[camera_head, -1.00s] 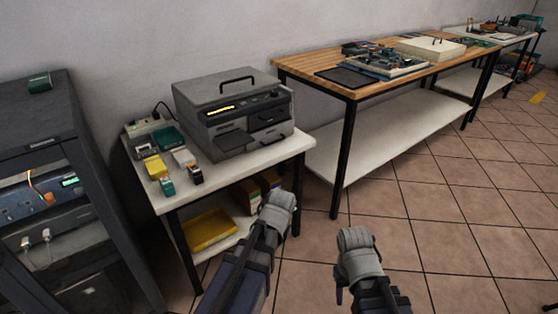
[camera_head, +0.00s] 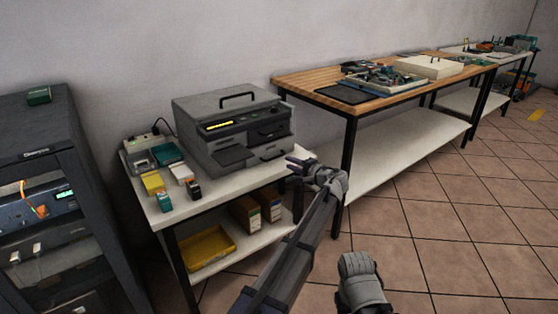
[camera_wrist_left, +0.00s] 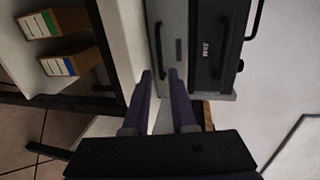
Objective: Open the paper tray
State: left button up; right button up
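A grey printer-like machine (camera_head: 235,130) stands on a small white table. Its front has a dark drawer panel (camera_head: 272,132) at upper right, a lower grey drawer front (camera_head: 274,150) and a dark flap at lower left. I cannot tell for certain which is the paper tray. My left gripper (camera_head: 296,168) is at the machine's front right, by the table edge. In the left wrist view its two fingers (camera_wrist_left: 160,74) are apart and empty, pointing at the grey drawer front (camera_wrist_left: 178,25) with its small slot. My right arm's wrist (camera_head: 360,276) is low in front; its fingers are hidden.
A dark rack (camera_head: 40,150) stands left. A wooden workbench (camera_head: 310,85) stands right. The floor at right is clear.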

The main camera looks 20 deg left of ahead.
aim_at(279, 166)
pick_arm(q)
jog(key=shift+b+x, duration=0.8)
jog(key=shift+x, duration=3.1)
jog(key=shift+c, duration=0.2)
grip_shut()
jog(key=shift+s, duration=0.1)
